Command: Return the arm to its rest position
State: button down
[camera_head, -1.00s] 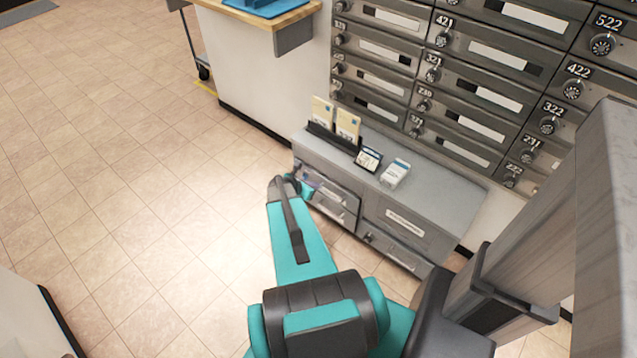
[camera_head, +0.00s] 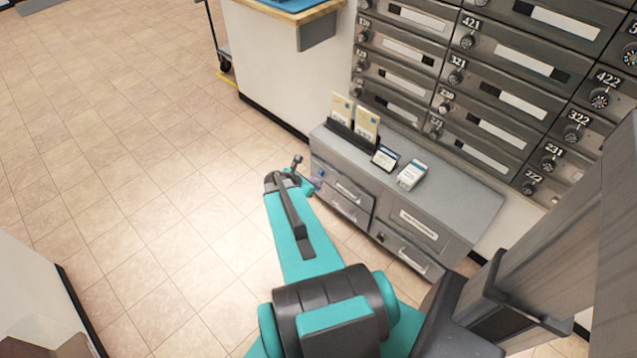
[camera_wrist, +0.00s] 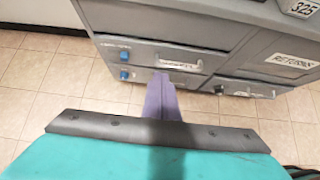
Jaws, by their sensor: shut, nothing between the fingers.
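My teal and black arm stretches up from the bottom of the head view toward the low grey cabinet (camera_head: 440,190). My gripper (camera_head: 318,180) is at the arm's far end, close to the cabinet's left front edge, and shows small and partly hidden there. In the wrist view my gripper (camera_wrist: 161,82) appears as purple-grey fingers closed together with nothing between them. The fingertips overlap the view of a drawer front (camera_wrist: 165,62); I cannot tell whether they touch it.
The cabinet has several drawers and a RETURNS label (camera_wrist: 291,61). On top are a card holder (camera_head: 353,128), a small dark device (camera_head: 385,157) and a white box (camera_head: 411,175). Numbered mailboxes (camera_head: 480,80) rise behind. Tiled floor (camera_head: 140,170) is clear to the left.

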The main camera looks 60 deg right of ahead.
dwell(0.5)
jog(key=w+a+n+t+p, duration=0.1)
jog(key=w+a+n+p, duration=0.15)
jog(key=w+a, duration=0.65)
jog(key=s+a+f+y+p, duration=0.1)
jog(key=a+f, duration=0.1)
jog(key=a, duration=0.6)
jog(key=s+a+f+y+p, duration=0.1)
jog(key=a+f, duration=0.1)
jog(key=a, duration=0.6)
jog(key=s+a+m+g+y+p, duration=0.1)
jog(key=s+a+m+g+y, duration=0.1)
jog(key=s+a+m, duration=0.6)
jog(key=s+a+m+g+y+p, duration=0.1)
jog(key=s+a+m+y, duration=0.4)
jog(key=a, duration=1.1)
jog(key=s+m+g, duration=0.1)
jog(key=s+m, duration=0.2)
jog(key=m, duration=0.2)
jog(key=shift+s+a+f+g, duration=0.25)
jog(key=shift+s+a+g, duration=0.15)
jog(key=shift+d, duration=0.1)
